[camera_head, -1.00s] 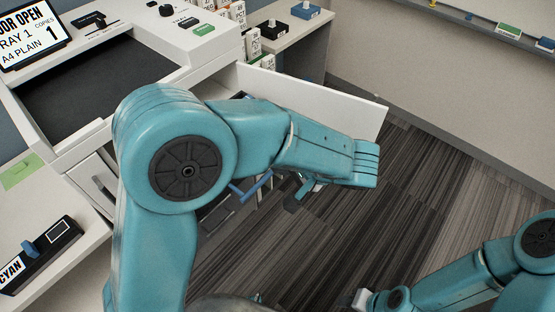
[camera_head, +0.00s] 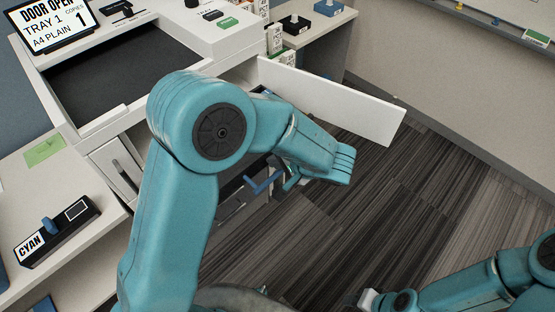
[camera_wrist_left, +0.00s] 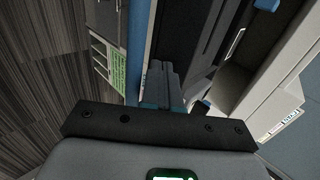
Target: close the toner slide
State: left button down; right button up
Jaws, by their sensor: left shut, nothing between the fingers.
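The printer's toner bay is open, partly hidden behind my left arm. A blue handle (camera_head: 264,183) sticks out of it, seemingly on the toner slide. In the left wrist view, a long blue edge (camera_wrist_left: 137,45) with dark parts beside it runs up from my fingers; I take it for the slide. My left gripper (camera_head: 291,182) is just right of the handle, largely hidden by its wrist. Its fingers (camera_wrist_left: 165,82) are shut and empty, close to the blue edge; I cannot tell if they touch. My right arm is at lower right, its fingers unclear.
The white front door (camera_head: 335,100) stands open to the right. The copier display (camera_head: 52,22) reads door open. A cyan toner cartridge (camera_head: 57,232) lies on the left counter (camera_head: 85,268). Striped carpet (camera_head: 410,200) is clear beyond the door.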

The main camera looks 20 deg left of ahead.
pick_arm(q)
jog(key=w+a+b, duration=0.1)
jog(key=a+b, duration=0.1)
jog(key=a, duration=0.2)
jog(key=w+a+b, duration=0.2)
jog(key=a, duration=0.3)
jog(key=w+a+b, duration=0.1)
jog(key=a+b, duration=0.1)
jog(key=a, duration=0.2)
jog(key=shift+w+a+f, duration=0.15)
jog(key=shift+w+f, duration=0.05)
jog(key=shift+w, duration=0.1)
jog(key=w+a, duration=0.1)
jog(key=a, duration=0.3)
jog(key=w+a+b, duration=0.1)
jog(key=w+a, duration=0.1)
jog(key=a, duration=0.2)
jog(key=w+a, duration=0.2)
jog(key=a, duration=0.3)
jog(key=shift+a+r, duration=0.1)
jog(key=shift+r, duration=0.3)
